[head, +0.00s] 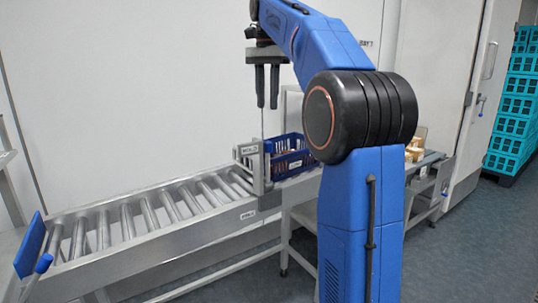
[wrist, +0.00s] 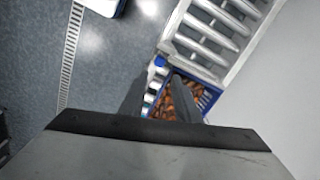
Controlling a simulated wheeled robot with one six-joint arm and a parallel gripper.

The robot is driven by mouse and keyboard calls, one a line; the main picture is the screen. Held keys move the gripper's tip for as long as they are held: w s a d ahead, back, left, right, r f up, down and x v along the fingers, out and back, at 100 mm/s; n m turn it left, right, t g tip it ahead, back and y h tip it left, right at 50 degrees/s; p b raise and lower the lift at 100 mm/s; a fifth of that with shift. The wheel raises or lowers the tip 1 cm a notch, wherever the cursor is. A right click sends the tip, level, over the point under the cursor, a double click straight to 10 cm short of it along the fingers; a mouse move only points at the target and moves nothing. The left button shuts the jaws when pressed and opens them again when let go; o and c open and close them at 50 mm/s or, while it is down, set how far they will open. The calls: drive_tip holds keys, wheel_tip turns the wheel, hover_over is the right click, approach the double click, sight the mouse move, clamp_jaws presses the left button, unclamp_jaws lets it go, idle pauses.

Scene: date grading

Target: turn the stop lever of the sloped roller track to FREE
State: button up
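The sloped roller track (head: 150,252) runs from the lower left up to the middle in the head view; part of its rollers also shows in the wrist view (wrist: 205,42). At its upper part stands a grey stop frame (head: 258,172) with a small sign and a blue-tipped upright piece (head: 268,147), perhaps the stop lever; its setting is too small to read. A blue crate of dates (head: 288,160) stands just behind the frame, and shows in the wrist view (wrist: 208,97). My gripper (head: 267,104) hangs above the frame, fingers pointing down, apart, empty and touching nothing.
A bench with pale boxes (head: 415,150) lies right of my arm. Teal crates (head: 515,105) are stacked far right. A white wall runs behind the track.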

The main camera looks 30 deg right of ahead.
sight(268, 153)
wheel_tip(268, 153, down, 17)
drive_tip(key=shift+f, duration=0.15)
idle(0.5)
clamp_jaws()
